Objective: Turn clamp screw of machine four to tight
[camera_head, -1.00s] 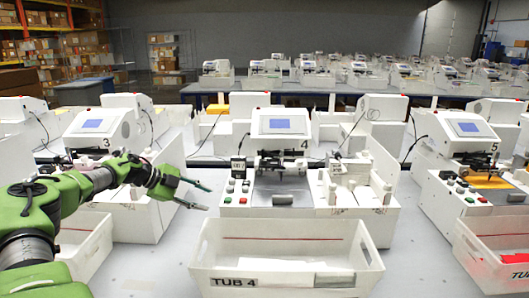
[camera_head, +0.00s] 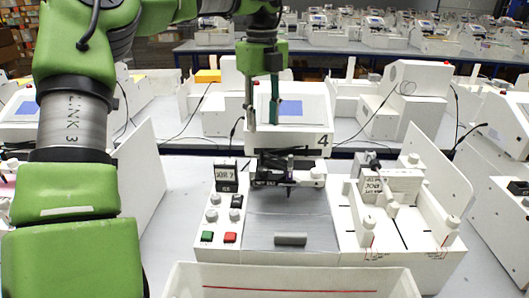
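Machine four (camera_head: 320,170), marked "4", stands in the middle, with its blue screen (camera_head: 290,107) partly behind my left gripper. Its dark pen carriage (camera_head: 285,172) sits below the screen, over the grey bed (camera_head: 290,215). I cannot make out the clamp screw with certainty; small parts on the carriage are too fine to tell. My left gripper (camera_head: 262,122) hangs fingers down, above the carriage and in front of the screen. Its two fingers are apart with nothing between them. My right gripper is not in view.
Left of the bed is a panel with knobs, a green button (camera_head: 207,237) and a red button (camera_head: 230,238). A white fixture (camera_head: 395,205) with rounded knobs stands right of the bed. A white tub (camera_head: 290,277) stands in front. Other machines flank this one.

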